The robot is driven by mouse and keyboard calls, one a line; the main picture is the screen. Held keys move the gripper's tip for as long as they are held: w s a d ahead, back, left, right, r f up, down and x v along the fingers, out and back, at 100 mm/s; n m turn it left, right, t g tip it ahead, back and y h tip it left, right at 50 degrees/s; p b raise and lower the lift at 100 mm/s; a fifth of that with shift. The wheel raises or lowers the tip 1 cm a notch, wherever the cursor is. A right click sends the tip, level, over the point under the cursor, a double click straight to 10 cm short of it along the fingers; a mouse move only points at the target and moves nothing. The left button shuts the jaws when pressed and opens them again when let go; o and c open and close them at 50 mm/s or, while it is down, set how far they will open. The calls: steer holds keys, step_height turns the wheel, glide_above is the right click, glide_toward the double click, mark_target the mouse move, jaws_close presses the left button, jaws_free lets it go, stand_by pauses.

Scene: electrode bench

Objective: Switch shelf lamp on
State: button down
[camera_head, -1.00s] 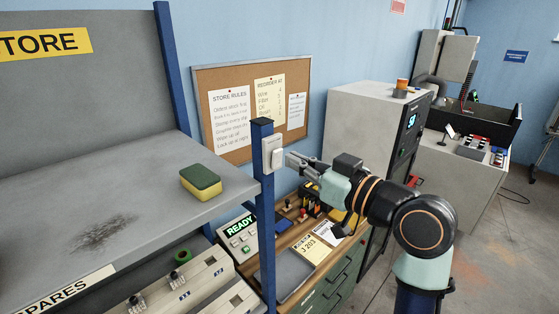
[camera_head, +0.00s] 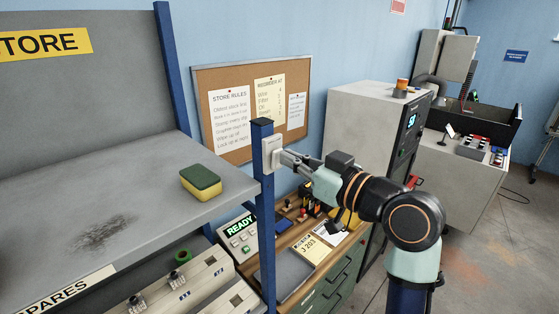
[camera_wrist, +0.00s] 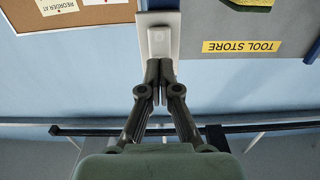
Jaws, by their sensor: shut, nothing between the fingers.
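A white wall-switch plate (camera_head: 270,150) is fixed to the blue shelf post in the head view. It also shows in the wrist view as a pale plate (camera_wrist: 159,38) with a rocker. My gripper (camera_head: 283,156) is shut and empty, with its fingertips at the switch. In the wrist view the closed fingertips (camera_wrist: 159,64) overlap the plate's rocker end; they look touching or nearly so. The fingers hide part of the switch. No lamp can be made out in these views.
The blue post (camera_head: 263,220) stands beside the grey shelf (camera_head: 130,190), which bears a yellow-green sponge (camera_head: 201,181) and a dark smudge. A cork board (camera_head: 240,80) hangs behind. Below are a READY control box (camera_head: 240,235) and a wooden-topped bench. A grey cabinet (camera_head: 355,120) stands right.

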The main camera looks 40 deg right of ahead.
steer(key=shift+w, duration=0.7)
steer(key=s, duration=0.8)
steer(key=shift+d, duration=0.35)
stand_by(0.4)
